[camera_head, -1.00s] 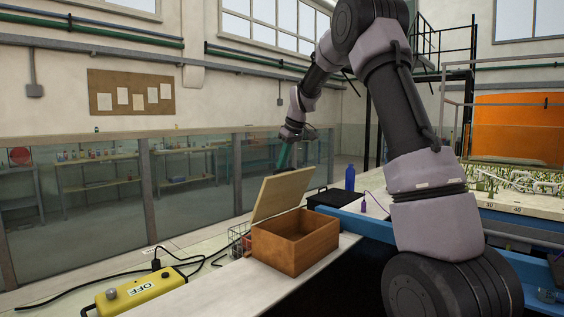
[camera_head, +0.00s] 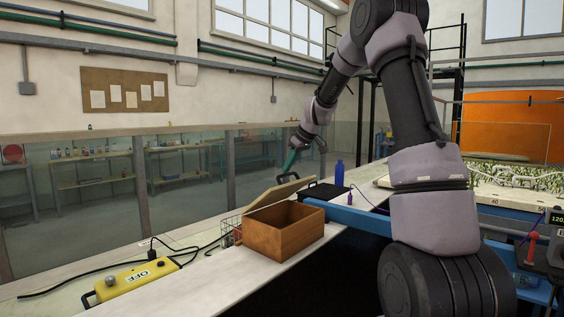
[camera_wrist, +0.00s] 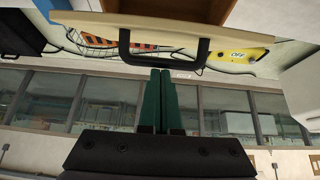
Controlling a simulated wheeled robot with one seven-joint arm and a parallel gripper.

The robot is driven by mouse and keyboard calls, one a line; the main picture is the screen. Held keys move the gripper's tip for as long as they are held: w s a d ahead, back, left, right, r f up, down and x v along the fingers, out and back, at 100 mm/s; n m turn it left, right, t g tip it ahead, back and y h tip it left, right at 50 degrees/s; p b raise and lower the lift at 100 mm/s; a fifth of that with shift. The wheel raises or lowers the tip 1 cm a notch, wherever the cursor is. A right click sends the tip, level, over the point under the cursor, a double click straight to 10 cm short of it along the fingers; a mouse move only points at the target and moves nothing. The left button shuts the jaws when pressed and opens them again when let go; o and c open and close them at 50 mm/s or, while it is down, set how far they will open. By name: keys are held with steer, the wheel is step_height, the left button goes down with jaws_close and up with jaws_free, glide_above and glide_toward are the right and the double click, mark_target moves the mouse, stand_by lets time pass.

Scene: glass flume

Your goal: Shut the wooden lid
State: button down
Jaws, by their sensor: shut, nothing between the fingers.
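The wooden box (camera_head: 285,240) stands on the pale ledge with its front still open to view. Its lid (camera_head: 284,190) is tilted up from the back-left edge, part-way down over the box, with a gap at the front. A dark handle (camera_head: 281,179) sits on the lid's outer face; it also shows in the wrist view (camera_wrist: 203,52) against the pale lid (camera_wrist: 185,31). My gripper (camera_head: 290,158) is just behind and above the lid. Its green fingers (camera_wrist: 163,72) are shut and empty, with tips at the handle's opening. I cannot tell whether they touch the lid.
A yellow control box marked OFF (camera_head: 135,280) with cables lies to the left. A wire basket (camera_head: 230,232) stands beside the wooden box. A black case (camera_head: 325,191) and blue bottle (camera_head: 339,173) stand behind it. The glass wall (camera_head: 185,190) runs along the back.

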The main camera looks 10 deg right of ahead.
steer(key=s+d+f, duration=0.5)
steer(key=s+f, duration=0.2)
steer(key=f, duration=0.4)
steer(key=shift+s+d+f+t+y, duration=0.15)
steer(key=shift+d+f+t+y, duration=0.05)
steer(key=shift+f+t+y, duration=0.1)
steer(key=shift+r, duration=0.1)
